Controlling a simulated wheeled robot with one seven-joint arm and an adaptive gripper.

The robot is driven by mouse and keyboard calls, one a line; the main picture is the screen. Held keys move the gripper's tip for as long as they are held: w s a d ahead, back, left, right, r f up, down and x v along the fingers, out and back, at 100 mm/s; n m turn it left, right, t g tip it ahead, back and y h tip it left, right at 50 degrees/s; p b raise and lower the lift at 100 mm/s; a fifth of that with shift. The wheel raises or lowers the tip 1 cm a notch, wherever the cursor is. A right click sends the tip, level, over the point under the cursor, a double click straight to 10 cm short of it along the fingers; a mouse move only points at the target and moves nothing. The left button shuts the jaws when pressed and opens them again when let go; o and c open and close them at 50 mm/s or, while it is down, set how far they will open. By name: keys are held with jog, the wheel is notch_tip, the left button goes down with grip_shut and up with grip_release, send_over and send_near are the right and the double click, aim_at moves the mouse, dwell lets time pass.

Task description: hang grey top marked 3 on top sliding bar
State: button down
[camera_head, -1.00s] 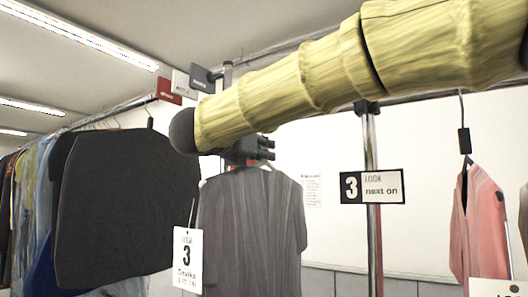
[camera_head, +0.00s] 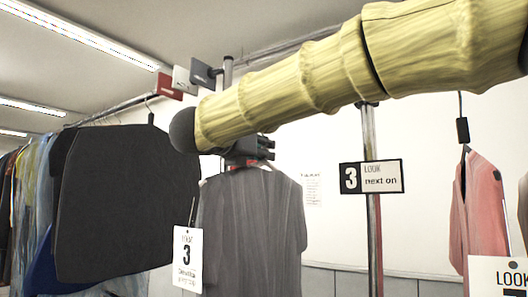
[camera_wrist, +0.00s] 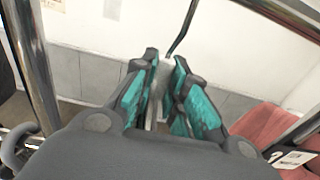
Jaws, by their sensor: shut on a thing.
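A grey short-sleeved top (camera_head: 252,235) hangs in the middle of the head view, below my gripper (camera_head: 262,148). My gripper is partly hidden by my arm. In the wrist view, my gripper (camera_wrist: 163,80) is shut on the hanger's pale neck block (camera_wrist: 165,72), and a dark hook (camera_wrist: 184,28) rises from it. A white tag with 3 (camera_head: 187,258) hangs at the top's left edge; I cannot tell which garment it is tied to. A metal rail (camera_head: 285,47) runs behind my arm; its sliding parts are not clear.
A large dark garment (camera_head: 125,200) and packed clothes hang on the left rail. A pink garment (camera_head: 478,215) hangs at right. A metal post (camera_head: 371,235) with a "3 LOOK next on" sign (camera_head: 371,177) stands between the grey and pink garments.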

jog(key=shift+f, duration=0.1)
jog(key=c, duration=1.3)
grip_release()
jog(key=shift+c, duration=0.2)
jog(key=v, duration=1.2)
jog(key=shift+d, duration=0.1)
